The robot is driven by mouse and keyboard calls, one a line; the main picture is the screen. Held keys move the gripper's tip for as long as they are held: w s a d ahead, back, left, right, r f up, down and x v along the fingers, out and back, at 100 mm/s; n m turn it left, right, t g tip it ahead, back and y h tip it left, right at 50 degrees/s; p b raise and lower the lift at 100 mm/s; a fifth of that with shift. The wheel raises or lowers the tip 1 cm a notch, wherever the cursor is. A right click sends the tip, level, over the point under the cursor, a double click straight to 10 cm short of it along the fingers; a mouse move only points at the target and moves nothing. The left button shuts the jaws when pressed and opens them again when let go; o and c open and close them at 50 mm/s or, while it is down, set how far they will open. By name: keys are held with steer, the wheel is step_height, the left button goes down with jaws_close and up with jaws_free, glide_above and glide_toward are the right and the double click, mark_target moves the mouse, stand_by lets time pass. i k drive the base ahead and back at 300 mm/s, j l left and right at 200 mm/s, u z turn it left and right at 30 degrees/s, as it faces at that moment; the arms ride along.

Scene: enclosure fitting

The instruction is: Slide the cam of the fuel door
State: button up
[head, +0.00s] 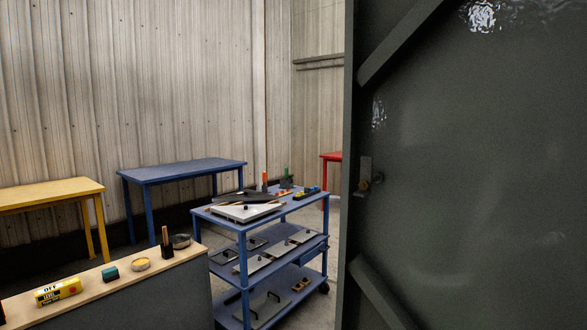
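A large dark grey-green metal door or panel (470,180) fills the right of the head view, close to me, with diagonal braces. A small latch-like fitting (371,176) with a brassy knob sits near its left edge. I cannot tell whether this panel is the fuel door or whether the fitting is its cam. Flat panels with small knobs or handles also lie on the blue cart (243,244), including a white one (240,212) on its top. My gripper is not in view.
Blue (180,173) and yellow (50,196) tables stand along the wall. Floor shows between cart and door.

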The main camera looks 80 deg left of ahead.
mark_target(367, 167)
steer(key=u, duration=1.6)
